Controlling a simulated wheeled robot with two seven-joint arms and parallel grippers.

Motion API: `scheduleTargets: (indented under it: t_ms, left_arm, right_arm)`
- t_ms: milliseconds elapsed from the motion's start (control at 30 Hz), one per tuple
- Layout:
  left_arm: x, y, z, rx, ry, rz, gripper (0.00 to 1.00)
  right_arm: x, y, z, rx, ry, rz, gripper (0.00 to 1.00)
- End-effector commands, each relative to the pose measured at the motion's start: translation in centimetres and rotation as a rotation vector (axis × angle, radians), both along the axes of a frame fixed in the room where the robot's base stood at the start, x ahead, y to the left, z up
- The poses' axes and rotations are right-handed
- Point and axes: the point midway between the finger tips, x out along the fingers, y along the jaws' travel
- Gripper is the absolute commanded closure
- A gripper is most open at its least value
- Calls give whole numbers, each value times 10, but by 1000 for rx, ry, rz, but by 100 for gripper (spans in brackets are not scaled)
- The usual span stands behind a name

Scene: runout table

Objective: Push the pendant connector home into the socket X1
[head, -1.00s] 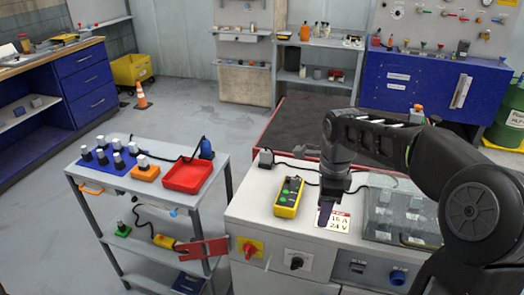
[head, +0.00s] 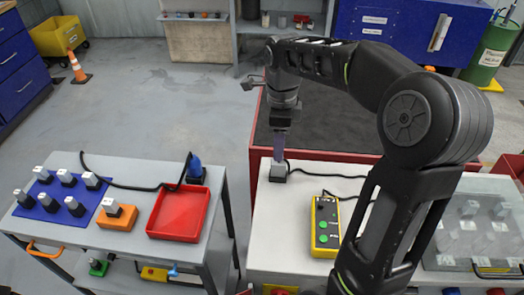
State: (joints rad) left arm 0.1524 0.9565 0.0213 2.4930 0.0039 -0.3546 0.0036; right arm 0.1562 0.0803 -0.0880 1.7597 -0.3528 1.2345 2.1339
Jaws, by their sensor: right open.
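A small grey block-shaped connector (head: 278,174) stands on the light cabinet top (head: 262,225) near its back left corner. A black cable runs from it to the right. The yellow pendant (head: 326,226) with green buttons lies to its right and nearer me. My right gripper (head: 280,148) points down just above the connector in the head view, fingers open. One finger shows nearly edge-on, and I cannot tell whether the fingers straddle or touch the connector. I cannot make out which part is socket X1. My left gripper is not in view.
A clear cover (head: 470,235) sits at the right of the cabinet. The grey cart (head: 122,236) at left carries a red tray (head: 180,212), an orange block (head: 116,217), a blue mat with several plugs, and a blue connector (head: 194,168). A gap separates cart and cabinet.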

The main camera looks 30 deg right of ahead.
Motion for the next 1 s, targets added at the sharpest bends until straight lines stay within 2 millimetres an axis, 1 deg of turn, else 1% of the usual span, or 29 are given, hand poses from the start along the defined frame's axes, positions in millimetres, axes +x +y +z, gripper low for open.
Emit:
scheduleTargets:
  t_ms: [333, 600, 900, 1000]
  left_arm:
    - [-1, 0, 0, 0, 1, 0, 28]
    - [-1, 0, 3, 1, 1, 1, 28]
    - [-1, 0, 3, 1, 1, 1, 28]
    - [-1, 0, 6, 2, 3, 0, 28]
  right_arm:
    - [0, 0, -2, 1, 1, 0, 51]
    - [0, 0, -25, 1, 1, 1, 51]
    - [0, 0, -27, 0, 0, 0, 51]
    - [0, 0, -32, 1, 2, 0, 51]
